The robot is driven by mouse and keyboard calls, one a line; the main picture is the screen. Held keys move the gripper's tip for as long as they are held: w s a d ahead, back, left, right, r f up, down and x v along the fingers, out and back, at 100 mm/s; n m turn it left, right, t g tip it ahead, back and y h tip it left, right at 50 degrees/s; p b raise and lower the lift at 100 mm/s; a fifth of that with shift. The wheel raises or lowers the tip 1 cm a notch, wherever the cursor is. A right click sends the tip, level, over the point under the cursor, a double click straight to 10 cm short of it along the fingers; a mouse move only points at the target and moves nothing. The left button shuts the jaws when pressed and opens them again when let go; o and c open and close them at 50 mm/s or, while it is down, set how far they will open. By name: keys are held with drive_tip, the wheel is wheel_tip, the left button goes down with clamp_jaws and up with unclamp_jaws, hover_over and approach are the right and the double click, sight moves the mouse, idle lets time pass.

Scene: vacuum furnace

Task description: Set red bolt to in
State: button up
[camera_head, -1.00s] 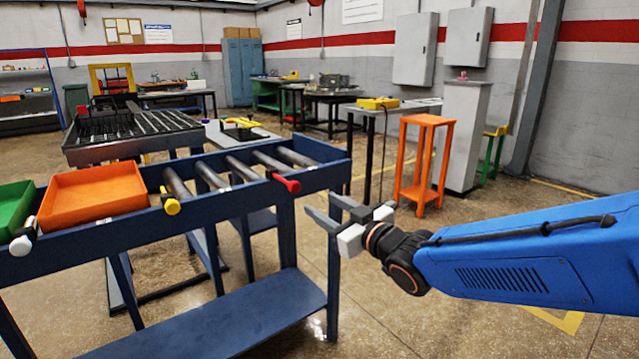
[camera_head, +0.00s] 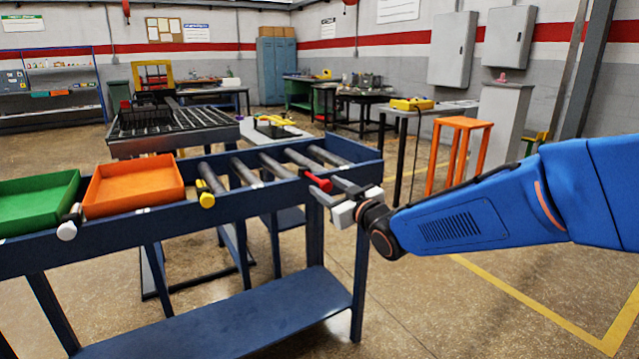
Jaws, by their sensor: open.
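The red bolt (camera_head: 318,182) sticks out from the front rail of the blue roller table (camera_head: 240,206), near its right end. My gripper (camera_head: 325,190) is open, its two grey fingers pointing left toward the red bolt. The fingertips overlap the bolt's right end in the picture; whether they touch it or only stand in front of it I cannot tell. A yellow bolt (camera_head: 207,200) and a white bolt (camera_head: 67,231) sit further left on the same rail.
An orange tray (camera_head: 134,184) and a green tray (camera_head: 38,203) rest on the table's left part. Bare rollers lie behind the red bolt. An orange stand (camera_head: 462,150) stands back right.

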sight(319, 182)
drive_tip(key=shift+x, duration=2.35)
